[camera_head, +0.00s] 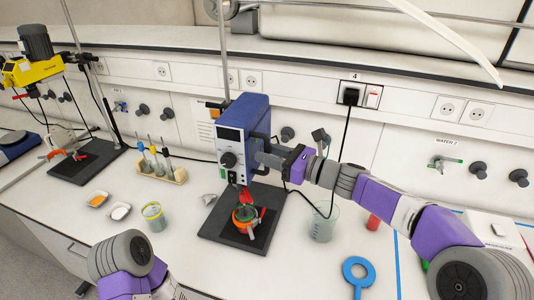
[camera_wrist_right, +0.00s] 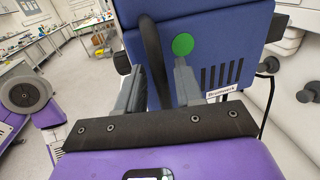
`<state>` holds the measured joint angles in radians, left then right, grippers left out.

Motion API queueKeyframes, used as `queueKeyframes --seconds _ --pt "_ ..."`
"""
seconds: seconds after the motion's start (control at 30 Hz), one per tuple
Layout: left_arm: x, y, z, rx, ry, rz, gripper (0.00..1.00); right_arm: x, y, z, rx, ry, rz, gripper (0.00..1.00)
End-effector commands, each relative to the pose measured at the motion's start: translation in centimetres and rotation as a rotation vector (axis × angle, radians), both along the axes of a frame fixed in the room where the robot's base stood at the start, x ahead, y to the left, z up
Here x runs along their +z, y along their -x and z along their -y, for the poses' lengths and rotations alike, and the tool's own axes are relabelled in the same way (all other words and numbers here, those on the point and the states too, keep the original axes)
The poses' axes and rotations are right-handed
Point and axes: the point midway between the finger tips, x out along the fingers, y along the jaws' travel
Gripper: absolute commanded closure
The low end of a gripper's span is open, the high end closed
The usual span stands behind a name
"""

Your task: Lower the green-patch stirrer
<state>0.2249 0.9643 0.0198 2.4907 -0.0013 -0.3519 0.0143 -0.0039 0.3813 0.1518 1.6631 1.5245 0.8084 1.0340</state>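The green-patch stirrer (camera_head: 243,130) is a blue box with a dial, mounted on a vertical rod over a black base plate (camera_head: 218,228). Its green round patch (camera_wrist_right: 182,44) shows in the right wrist view. A red stirring tip (camera_head: 245,196) hangs under it at a vessel (camera_head: 244,215) with orange and green colours on the plate. My right gripper (camera_head: 266,158) is at the stirrer's right side. In the right wrist view its fingers (camera_wrist_right: 160,82) stand apart on either side of a black curved handle (camera_wrist_right: 153,55); firm contact is not clear. My left gripper is out of view.
A vial rack (camera_head: 162,174), a jar (camera_head: 153,216) and small dishes (camera_head: 120,212) stand to the left. A yellow stirrer (camera_head: 32,70) is far left.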

Motion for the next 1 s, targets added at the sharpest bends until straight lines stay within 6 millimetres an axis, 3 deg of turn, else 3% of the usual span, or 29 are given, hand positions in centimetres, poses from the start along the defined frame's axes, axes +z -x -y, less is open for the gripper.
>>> queueKeyframes --seconds 0.2,0.4,0.9,1.0 --pt "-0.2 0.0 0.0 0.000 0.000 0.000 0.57 -0.1 1.8 3.5 -0.006 0.003 -0.001 0.64" --pt "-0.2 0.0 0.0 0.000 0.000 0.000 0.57 -0.1 3.0 5.5 -0.003 0.003 -0.001 0.64" --pt "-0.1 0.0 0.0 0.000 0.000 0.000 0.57 -0.1 3.2 5.8 -0.001 0.002 -0.002 0.64" --pt "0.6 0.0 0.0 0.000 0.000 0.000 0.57 0.6 3.2 5.8 -0.001 0.002 -0.002 0.64"
